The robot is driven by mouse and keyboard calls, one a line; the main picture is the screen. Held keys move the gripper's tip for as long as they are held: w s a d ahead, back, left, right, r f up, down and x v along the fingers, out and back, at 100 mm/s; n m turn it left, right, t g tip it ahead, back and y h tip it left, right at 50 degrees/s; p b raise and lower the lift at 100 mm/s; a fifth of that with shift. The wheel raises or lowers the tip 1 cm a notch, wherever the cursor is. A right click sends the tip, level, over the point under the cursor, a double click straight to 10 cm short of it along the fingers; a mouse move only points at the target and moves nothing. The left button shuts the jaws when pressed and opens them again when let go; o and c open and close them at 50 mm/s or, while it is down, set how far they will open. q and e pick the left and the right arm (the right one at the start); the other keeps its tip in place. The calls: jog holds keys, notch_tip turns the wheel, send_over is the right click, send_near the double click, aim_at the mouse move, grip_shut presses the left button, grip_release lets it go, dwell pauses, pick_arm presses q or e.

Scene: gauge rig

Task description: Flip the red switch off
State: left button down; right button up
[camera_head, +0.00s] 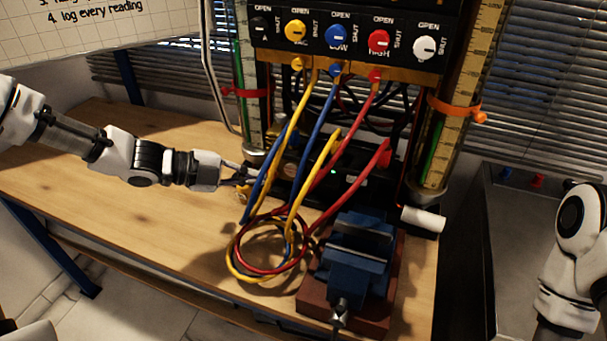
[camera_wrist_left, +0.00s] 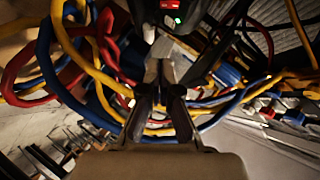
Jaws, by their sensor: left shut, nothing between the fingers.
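A small red part (camera_wrist_left: 182,4), which looks like the red switch, shows at the top edge of the left wrist view, beside a lit green light on a dark box (camera_wrist_left: 168,16). In the head view the dark box (camera_head: 345,188) sits at the back of the bench behind the hoses, with the green light on it; I cannot make out the switch or its position there. My left gripper (camera_head: 246,177) is shut and empty, left of the box among the hoses. In the left wrist view its fingertips (camera_wrist_left: 160,66) point toward the box's underside. My right gripper is out of view.
A blue vise (camera_head: 355,262) stands in front of the box. A valve panel (camera_head: 345,15) hangs above, between two gauge tubes. The bench's left side (camera_head: 90,170) is clear.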

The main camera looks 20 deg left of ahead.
aim_at(316, 175)
pick_arm(q)
jog(key=w+d+f+b, duration=0.1)
jog(key=w+d+f, duration=0.6)
jog(key=w, duration=0.2)
jog(key=shift+d, duration=0.2)
jog(key=shift+w, duration=0.1)
